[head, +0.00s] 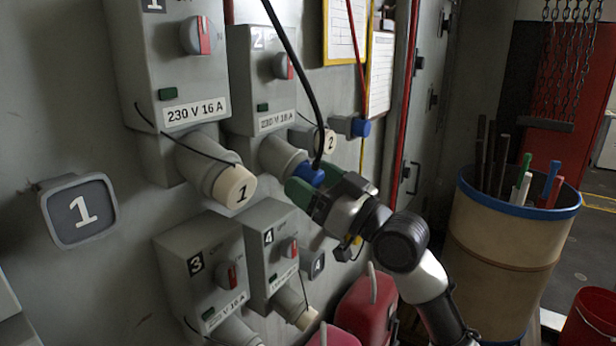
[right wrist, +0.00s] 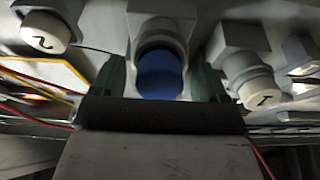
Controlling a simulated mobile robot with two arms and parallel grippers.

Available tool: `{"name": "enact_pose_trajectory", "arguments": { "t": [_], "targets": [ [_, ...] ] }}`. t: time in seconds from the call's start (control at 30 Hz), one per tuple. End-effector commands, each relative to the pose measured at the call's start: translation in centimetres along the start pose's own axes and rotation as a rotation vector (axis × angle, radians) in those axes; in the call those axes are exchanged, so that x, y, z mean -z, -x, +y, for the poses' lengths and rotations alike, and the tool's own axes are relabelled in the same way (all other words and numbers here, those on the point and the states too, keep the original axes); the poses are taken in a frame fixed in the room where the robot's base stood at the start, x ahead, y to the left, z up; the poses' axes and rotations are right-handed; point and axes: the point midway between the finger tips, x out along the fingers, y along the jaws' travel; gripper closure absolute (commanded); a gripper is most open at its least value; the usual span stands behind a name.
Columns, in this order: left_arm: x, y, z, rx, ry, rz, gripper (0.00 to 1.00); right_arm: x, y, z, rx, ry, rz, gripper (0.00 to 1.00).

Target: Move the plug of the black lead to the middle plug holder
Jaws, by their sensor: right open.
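The black lead (head: 302,70) hangs down from the top to a blue plug (head: 311,174), seated in the grey socket (head: 278,158) under switch box 2 (head: 264,85). In the right wrist view the blue plug (right wrist: 160,75) shows between the green fingers. My right gripper (head: 312,187) is open at the plug, one finger on each side; I cannot tell whether they touch it. A blue piece on a grey wall fitting (head: 342,125) with a red lead is farther back. I cannot make out which thing is the middle plug holder. My left gripper is out of view.
Switch boxes 1 (head: 160,70), 3 (head: 200,265) and 4 (head: 270,250) surround the socket. Cap 1 (head: 235,187) and cap 2 (head: 328,140) are close by. Red canisters (head: 365,305) stand below; a barrel of rods (head: 510,240) stands right of my arm.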

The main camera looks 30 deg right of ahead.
Motion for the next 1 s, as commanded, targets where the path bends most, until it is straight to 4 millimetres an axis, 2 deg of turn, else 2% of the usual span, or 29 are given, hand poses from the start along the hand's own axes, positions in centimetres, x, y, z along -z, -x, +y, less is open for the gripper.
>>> {"name": "enact_pose_trajectory", "arguments": {
  "t": [0.5,0.9,0.93,1.0],
  "targets": [
    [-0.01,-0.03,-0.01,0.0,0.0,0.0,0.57,0.02,-0.01,0.01,0.0,-0.002,0.001,0.26],
    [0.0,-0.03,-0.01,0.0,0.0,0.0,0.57,0.02,0.0,0.02,0.0,-0.001,0.001,0.87],
    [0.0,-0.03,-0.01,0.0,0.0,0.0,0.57,0.02,0.0,0.02,0.0,-0.001,0.001,0.9],
    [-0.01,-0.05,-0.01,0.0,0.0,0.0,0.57,0.03,0.03,0.02,0.0,-0.001,0.002,0.9]
  ]
}}
